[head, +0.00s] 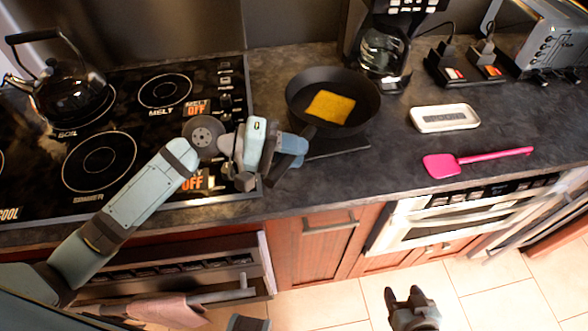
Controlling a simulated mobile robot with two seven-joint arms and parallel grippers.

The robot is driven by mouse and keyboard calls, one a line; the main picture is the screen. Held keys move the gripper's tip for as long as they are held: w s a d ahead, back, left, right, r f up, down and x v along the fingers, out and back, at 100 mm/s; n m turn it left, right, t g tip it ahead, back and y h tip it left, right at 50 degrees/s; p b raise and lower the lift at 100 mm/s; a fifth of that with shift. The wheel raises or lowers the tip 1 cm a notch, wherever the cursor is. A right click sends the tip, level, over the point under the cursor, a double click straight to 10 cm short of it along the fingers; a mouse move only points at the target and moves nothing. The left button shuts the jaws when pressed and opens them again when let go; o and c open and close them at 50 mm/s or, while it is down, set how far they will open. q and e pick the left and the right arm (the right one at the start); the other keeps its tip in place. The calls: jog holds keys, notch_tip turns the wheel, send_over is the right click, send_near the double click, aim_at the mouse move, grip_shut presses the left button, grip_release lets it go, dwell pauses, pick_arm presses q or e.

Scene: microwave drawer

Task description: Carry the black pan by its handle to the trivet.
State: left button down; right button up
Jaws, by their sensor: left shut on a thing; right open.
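The black pan (364,112) is at the back of the counter, right of the stove, with a yellow square item (331,107) lying in it. My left gripper (294,147) is shut on the pan's handle at the pan's near left side; the fingers hide much of the handle. A thin dark slab, seemingly the trivet (340,148), shows just in front of and partly under the pan. I cannot tell whether the pan rests on it or hangs above it. My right gripper (411,304) is open and empty, low over the floor in front of the cabinets.
A kettle (72,92) stands on the stove (130,125) at left. A coffee maker (384,50) stands close behind the pan. A white dish (445,118), a pink spatula (475,159) and a toaster (552,45) are to the right.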

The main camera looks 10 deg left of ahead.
pick_arm(q)
jog(key=shift+f, duration=3.15)
jog(key=c, duration=0.9)
grip_release()
jog(key=shift+c, duration=0.2)
jog(key=b+v, duration=0.1)
jog(key=v, duration=1.1)
jog(key=shift+b, duration=0.4)
